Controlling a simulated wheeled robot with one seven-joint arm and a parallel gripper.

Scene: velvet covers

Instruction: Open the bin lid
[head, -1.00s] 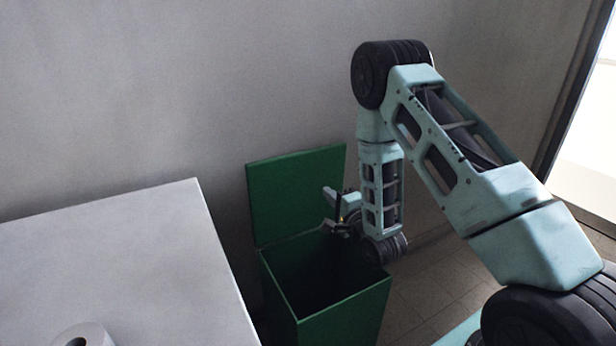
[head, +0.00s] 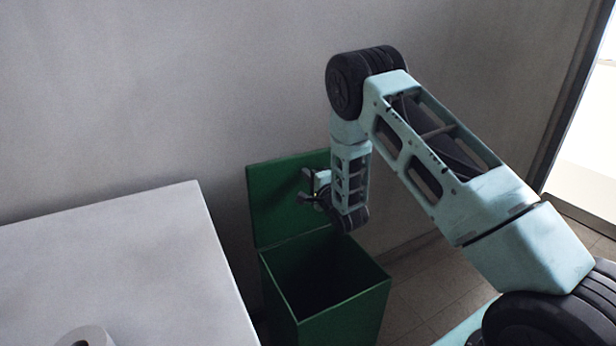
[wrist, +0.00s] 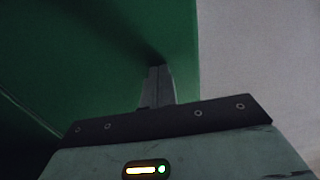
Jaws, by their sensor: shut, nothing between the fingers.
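The green bin (head: 342,314) stands on the floor, its dark inside showing from above. Its lid (head: 272,206) stands upright at the back, by the wall, so the bin is open. My gripper (head: 303,186) is in front of the lid's inner face, above the bin's opening. In the wrist view the shut fingers (wrist: 157,84) point at the green lid (wrist: 90,50) close by. I cannot tell whether the fingertips touch it. Nothing shows between the fingers.
A white table (head: 120,260) stands left of the bin, with a white roll (head: 86,337) near its front edge. A grey wall (head: 150,80) is behind. Tiled floor (head: 425,285) is clear right of the bin, and a bright doorway (head: 590,140) is at the far right.

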